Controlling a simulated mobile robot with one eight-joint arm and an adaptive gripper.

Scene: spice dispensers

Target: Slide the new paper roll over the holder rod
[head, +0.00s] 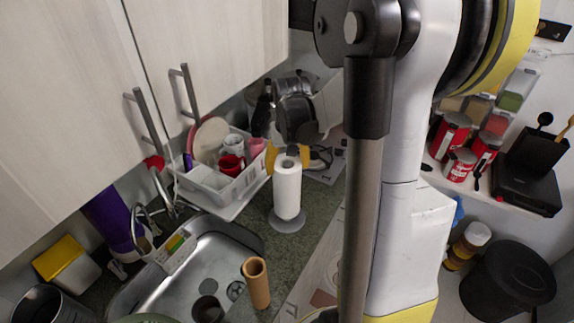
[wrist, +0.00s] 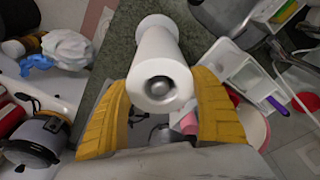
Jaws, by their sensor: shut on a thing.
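The white paper roll (head: 287,190) stands upright on the counter, around the holder rod. The rod's rounded grey tip (wrist: 159,88) shows inside the roll's core in the wrist view. The holder's round grey base (head: 287,224) shows around the roll's lower end; I cannot tell if the roll rests fully on it. My gripper (head: 288,158) is at the roll's top end, with one yellow finger on each side. In the wrist view, my gripper (wrist: 160,95) is shut on the roll (wrist: 163,50). A bare brown cardboard tube (head: 257,284) stands nearer, beside the sink.
A white dish rack (head: 218,180) with cups and plates stands left of the roll. The steel sink (head: 195,268) lies in front of it. Cabinet doors (head: 70,100) with bar handles hang above left. Red cans (head: 459,163) stand on a shelf at right.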

